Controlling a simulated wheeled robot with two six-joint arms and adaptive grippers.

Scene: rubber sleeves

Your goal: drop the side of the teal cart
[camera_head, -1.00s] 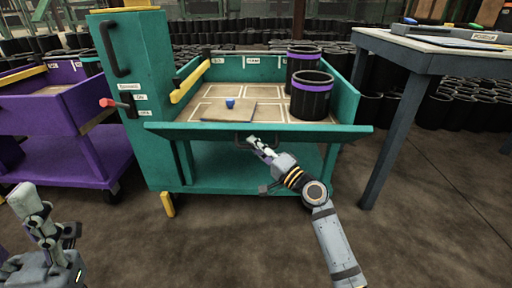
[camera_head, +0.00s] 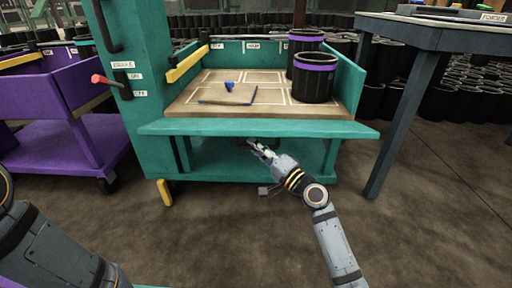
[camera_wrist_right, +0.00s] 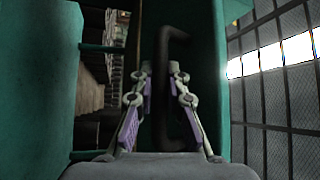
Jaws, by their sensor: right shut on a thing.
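The teal cart (camera_head: 155,130) stands ahead of me. Its front side panel (camera_head: 300,129) is tilted outward and shows as a narrow slab in front of the wooden deck (camera_head: 200,92). My right gripper (camera_head: 258,148) is at the panel, below its outer edge. In the right wrist view my right gripper (camera_wrist_right: 160,85) has its fingers either side of the dark handle (camera_wrist_right: 165,125), shut on it, with the teal panel behind. The handle is hidden in the head view. My left arm shows at the lower left, but its gripper is out of the picture.
On the deck are two black bins with purple bands (camera_head: 314,77) and a board (camera_head: 228,95) with a small blue thing (camera_head: 229,84). A purple cart (camera_head: 60,140) stands left, a grey table (camera_head: 420,45) right. The floor in front is open.

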